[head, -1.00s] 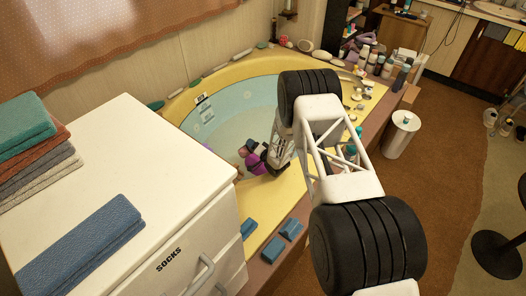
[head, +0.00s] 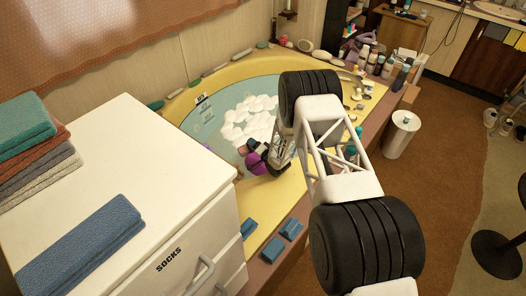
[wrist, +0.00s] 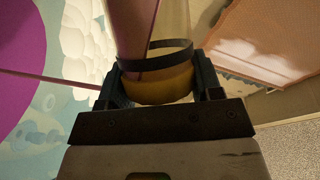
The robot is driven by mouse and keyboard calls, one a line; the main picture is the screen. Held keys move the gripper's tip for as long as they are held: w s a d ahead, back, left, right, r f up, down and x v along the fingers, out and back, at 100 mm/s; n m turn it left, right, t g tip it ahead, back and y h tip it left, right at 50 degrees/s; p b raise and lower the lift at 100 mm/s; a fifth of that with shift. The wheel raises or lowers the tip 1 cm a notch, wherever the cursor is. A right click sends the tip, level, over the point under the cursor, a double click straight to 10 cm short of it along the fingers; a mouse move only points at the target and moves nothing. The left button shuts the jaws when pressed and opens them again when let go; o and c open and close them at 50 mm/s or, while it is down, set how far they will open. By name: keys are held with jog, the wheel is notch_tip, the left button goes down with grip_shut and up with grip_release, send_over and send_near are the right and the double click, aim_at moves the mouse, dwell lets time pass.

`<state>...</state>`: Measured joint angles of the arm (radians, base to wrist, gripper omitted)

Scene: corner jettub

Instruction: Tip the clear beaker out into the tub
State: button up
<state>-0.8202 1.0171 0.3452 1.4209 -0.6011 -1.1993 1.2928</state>
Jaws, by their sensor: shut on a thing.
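The tub (head: 185,97) is a yellow corner tub with a pale blue inside. White foam (head: 248,118) lies in clumps across its water in the head view, and also shows at the upper left of the wrist view (wrist: 92,40). In the wrist view my gripper (wrist: 155,82) is shut on the clear beaker (wrist: 178,28), whose see-through wall rises between the fingers. A dark band circles it, and yellowish colour shows in its lower part. In the head view my wrist is over the tub's near side; the beaker is hard to make out there, and its tilt is unclear.
A purple round thing (head: 255,163) is beside my wrist. A white drawer unit marked SOCKS (head: 90,170) with folded towels stands left. Blue blocks (head: 291,229) lie on the near ledge. Several bottles (head: 372,60) crowd the far right rim.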

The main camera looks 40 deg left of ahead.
jog(key=shift+w+d+r+m+y, duration=0.15)
jog(key=shift+m+y, duration=0.15)
jog(key=shift+m, duration=0.4)
dwell(0.6)
jog(key=shift+w+d+r+m+y, duration=0.2)
jog(key=shift+w+r+m, duration=0.1)
jog(key=shift+r+m, duration=0.15)
jog(key=shift+w+d+r+m+y, duration=0.15)
jog(key=shift+w+r+m+y, duration=0.05)
jog(key=shift+w+r+m, duration=0.2)
dwell(0.5)
jog(key=shift+w+d+r+m+t+y, duration=0.15)
jog(key=shift+m+t+y, duration=0.2)
jog(key=shift+m, duration=0.4)
dwell(0.6)
jog(key=shift+r, duration=0.2)
jog(key=shift+f, duration=0.1)
jog(key=shift+f, duration=0.15)
jog(key=shift+s+n, duration=0.25)
jog(key=shift+n, duration=0.55)
jog(key=shift+s+a+f+n+h, duration=0.3)
jog(key=shift+s+f+n+h, duration=0.1)
jog(key=shift+f+n, duration=0.1)
jog(key=shift+s+a+f+n+h, duration=0.3)
jog(key=shift+f+n+h, duration=0.1)
jog(key=shift+f, duration=0.1)
